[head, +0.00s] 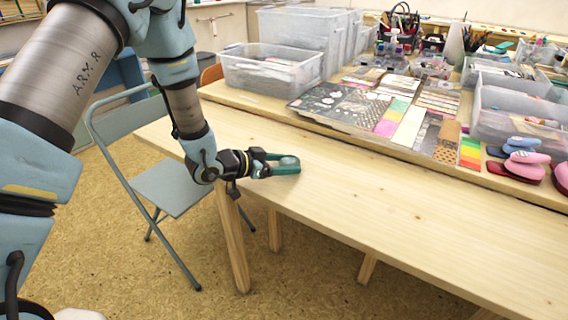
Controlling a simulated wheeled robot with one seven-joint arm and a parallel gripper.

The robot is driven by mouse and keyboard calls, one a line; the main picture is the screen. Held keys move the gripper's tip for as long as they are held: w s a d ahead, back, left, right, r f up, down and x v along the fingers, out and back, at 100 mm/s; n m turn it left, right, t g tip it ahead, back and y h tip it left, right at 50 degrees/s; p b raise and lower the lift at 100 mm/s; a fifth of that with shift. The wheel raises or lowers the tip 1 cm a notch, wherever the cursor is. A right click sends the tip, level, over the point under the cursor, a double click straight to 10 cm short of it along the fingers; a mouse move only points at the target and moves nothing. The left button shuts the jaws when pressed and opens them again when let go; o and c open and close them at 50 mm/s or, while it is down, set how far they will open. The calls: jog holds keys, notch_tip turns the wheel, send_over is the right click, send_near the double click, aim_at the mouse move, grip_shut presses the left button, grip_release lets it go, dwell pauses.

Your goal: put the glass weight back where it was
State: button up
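My gripper (287,165) is low over the left part of the wooden table (400,215), with its teal fingers pointing right. A small round, greyish, see-through piece, which looks like the glass weight (289,161), sits between the fingers. The fingers appear closed around it, one on the far side and one on the near side. The view is too small to tell whether the weight touches the tabletop or hangs just above it.
The front table is bare right of my gripper. Behind it, a raised surface holds patterned sheets (345,107), a clear bin (270,70), and pink and red stamp pieces (525,165) at right. A folding chair (170,187) stands left of the table.

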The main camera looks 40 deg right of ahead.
jog(key=o, duration=0.4)
jog(key=shift+r, duration=0.15)
jog(key=v, duration=1.2)
jog(key=shift+a+b, duration=0.1)
jog(key=shift+b, duration=0.3)
jog(key=w+a+n+t+y, duration=0.3)
jog(key=w+a+n+t, duration=0.15)
jog(key=w+a, duration=0.5)
jog(key=w+a+r+n+t+y, duration=0.1)
jog(key=w+a+n+t+y, duration=0.15)
jog(key=a, duration=0.35)
jog(key=w+a+r+n+t+y, duration=0.1)
jog(key=w+a+r+n+y, duration=0.2)
jog(key=a, duration=0.4)
jog(key=s+a+n+g+y, duration=0.1)
jog(key=s+a+n, duration=0.1)
jog(key=a, duration=0.3)
jog(key=s+a+r+n+g+y, duration=0.1)
jog(key=s+a+n+g+y, duration=0.1)
jog(key=s+a, duration=0.3)
jog(key=s+a+r+n+g+y, duration=0.1)
jog(key=s+a+n, duration=0.2)
jog(key=a, duration=0.3)
jog(key=shift+s+a+r+n+g+y, duration=0.2)
jog(key=shift+a+n+g+y, duration=0.1)
jog(key=shift+n, duration=0.4)
